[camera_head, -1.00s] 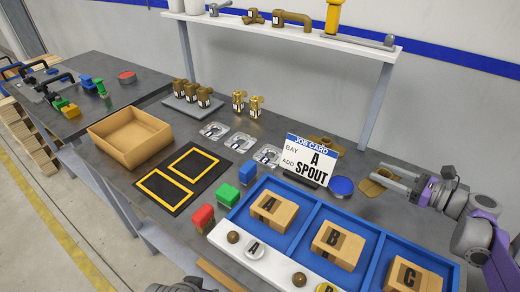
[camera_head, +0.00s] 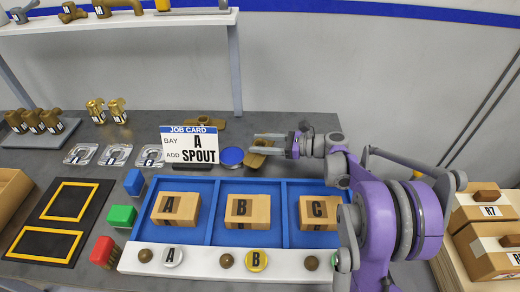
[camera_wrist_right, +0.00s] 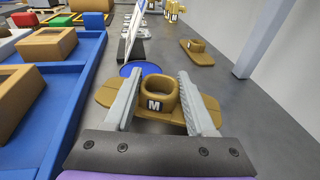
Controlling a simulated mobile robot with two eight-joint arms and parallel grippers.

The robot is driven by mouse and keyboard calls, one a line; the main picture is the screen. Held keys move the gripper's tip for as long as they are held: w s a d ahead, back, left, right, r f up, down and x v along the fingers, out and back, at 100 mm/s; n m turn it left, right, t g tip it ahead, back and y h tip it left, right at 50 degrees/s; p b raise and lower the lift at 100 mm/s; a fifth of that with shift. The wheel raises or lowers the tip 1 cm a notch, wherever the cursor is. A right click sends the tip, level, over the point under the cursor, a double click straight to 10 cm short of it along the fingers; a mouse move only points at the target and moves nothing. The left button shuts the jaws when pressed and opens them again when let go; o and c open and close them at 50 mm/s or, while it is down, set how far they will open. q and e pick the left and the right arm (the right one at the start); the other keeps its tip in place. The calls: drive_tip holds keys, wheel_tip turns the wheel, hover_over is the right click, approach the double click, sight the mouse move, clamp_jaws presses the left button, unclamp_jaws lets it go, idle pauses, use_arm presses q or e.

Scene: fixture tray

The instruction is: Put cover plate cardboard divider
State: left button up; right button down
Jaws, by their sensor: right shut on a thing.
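A bronze cover plate (camera_head: 256,160) with a raised ring collar marked M lies near the blue disc, behind the blue tray. My right gripper (camera_head: 264,144) is shut on its collar; the right wrist view shows the fingers (camera_wrist_right: 160,82) on both sides of the collar on the plate (camera_wrist_right: 110,95). The plate appears to be at table level; I cannot tell whether it touches. Cardboard blocks marked A (camera_head: 164,220), B (camera_head: 236,221) and C (camera_head: 310,222) sit in separate bays of the blue tray (camera_head: 208,187). My left gripper is not in view.
A job card (camera_head: 189,146) reading bay A, add spout, stands left of the blue disc (camera_head: 231,156). Another bronze plate (camera_head: 218,123) lies behind the card. Stacked cardboard boxes (camera_head: 482,216) stand at the right. Red (camera_head: 103,250), green (camera_head: 122,215) and blue (camera_head: 134,181) blocks line the tray's left.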

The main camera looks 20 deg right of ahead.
drive_tip(key=shift+f, duration=1.25)
drive_tip(key=shift+f, duration=0.15)
drive_tip(key=shift+c, duration=1.1)
unclamp_jaws()
